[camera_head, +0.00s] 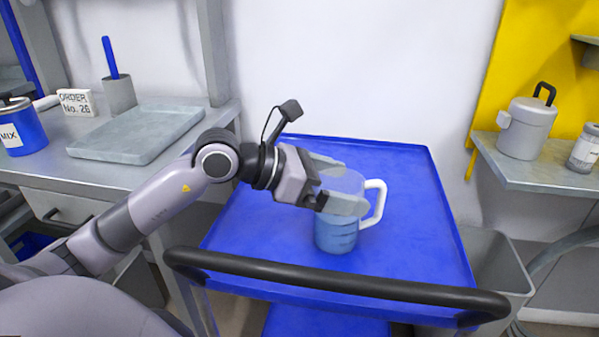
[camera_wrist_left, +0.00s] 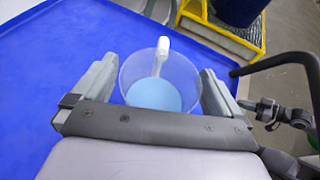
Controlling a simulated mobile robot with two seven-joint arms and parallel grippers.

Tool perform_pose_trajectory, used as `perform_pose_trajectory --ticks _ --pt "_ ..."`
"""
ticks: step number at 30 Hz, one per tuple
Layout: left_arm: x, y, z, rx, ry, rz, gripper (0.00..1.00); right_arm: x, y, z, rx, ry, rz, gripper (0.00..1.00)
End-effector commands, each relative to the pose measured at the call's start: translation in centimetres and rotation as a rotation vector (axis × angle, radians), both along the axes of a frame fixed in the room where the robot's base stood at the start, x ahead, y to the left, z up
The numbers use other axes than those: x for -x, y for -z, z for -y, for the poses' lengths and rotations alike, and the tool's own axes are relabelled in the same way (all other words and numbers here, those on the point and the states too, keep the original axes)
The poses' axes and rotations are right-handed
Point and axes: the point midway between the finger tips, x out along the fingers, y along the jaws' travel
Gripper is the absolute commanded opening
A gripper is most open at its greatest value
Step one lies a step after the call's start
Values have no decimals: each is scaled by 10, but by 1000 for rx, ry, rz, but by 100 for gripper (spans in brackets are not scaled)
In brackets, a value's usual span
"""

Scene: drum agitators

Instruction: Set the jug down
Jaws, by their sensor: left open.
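The jug (camera_head: 337,237) is clear with a white handle (camera_head: 376,203) and blue liquid inside. It stands upright on the blue top of a cart (camera_head: 410,235). My left gripper (camera_head: 345,187) comes in from the left with its fingers on either side of the jug's upper part. In the left wrist view the jug (camera_wrist_left: 160,82) sits between the two open fingers, with a narrow gap beside it; its handle points away from the palm. The near finger hides part of the jug in the head view.
A black handlebar (camera_head: 330,280) runs along the cart's front edge. A shelf (camera_head: 540,175) on the right holds a grey canister (camera_head: 526,128). The cart top around the jug is clear.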

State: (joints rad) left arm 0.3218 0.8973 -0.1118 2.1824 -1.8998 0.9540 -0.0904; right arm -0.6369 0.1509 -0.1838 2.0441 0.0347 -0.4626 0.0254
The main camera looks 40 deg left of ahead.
Motion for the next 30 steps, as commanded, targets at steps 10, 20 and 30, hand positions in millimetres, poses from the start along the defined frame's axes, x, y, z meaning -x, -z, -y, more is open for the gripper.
perform_pose_trajectory --ticks 10,20,30 --pt "32 -15 -28 -1 1 -2 100 0 11 1 3 -2 -1 0" --pt "55 -28 -47 0 1 0 100 1 18 1 3 -2 -1 0" --pt "72 -39 -63 -1 3 1 100 1 23 0 2 -1 -2 0"
